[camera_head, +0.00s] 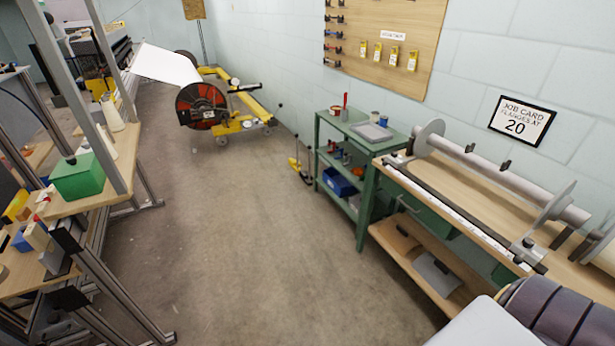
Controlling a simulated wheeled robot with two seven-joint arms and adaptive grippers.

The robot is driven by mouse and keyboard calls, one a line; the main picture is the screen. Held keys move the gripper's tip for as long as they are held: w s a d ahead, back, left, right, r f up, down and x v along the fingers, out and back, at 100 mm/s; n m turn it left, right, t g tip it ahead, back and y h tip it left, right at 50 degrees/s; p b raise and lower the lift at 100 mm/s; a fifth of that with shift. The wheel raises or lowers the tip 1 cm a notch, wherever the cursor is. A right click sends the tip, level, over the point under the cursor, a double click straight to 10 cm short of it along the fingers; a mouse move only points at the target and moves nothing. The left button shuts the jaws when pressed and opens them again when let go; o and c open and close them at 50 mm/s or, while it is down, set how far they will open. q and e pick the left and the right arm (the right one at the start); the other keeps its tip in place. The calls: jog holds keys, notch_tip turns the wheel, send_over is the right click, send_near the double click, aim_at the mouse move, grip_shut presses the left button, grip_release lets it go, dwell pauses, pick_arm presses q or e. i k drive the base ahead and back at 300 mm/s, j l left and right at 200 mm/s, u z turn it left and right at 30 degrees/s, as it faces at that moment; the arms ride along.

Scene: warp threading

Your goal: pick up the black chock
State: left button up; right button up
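I cannot pick out the black chock with certainty. Small dark blocks (564,236) sit under the right end of the metal beam (490,172) on the right-hand bench, but I cannot tell if one is a chock. Another dark block (67,236) shows at the edge of the left bench; its shape is unclear. Neither of my grippers is in view.
A green cart (363,150) with a grey tray stands at the end of the right bench (451,213). A yellow wheeled frame (240,122) holds a red and black reel at the back. A green box (78,179) sits on the left bench. The middle floor is clear.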

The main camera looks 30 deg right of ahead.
aim_at(306, 176)
jog(key=i+l+z, duration=0.1)
jog(key=i+z, duration=0.3)
jog(key=i, duration=0.8)
jog(key=i+j+z, duration=0.1)
jog(key=i, duration=1.45)
jog(key=i+j+z, duration=0.1)
jog(key=i+z, duration=0.15)
jog(key=i, duration=0.15)
jog(key=i+j+z, duration=0.25)
jog(key=i, duration=0.15)
jog(key=i+j+z, duration=0.3)
jog(key=i+z, duration=0.15)
jog(key=i+j+z, duration=0.8)
jog(key=j+z, duration=0.15)
jog(key=j, duration=0.15)
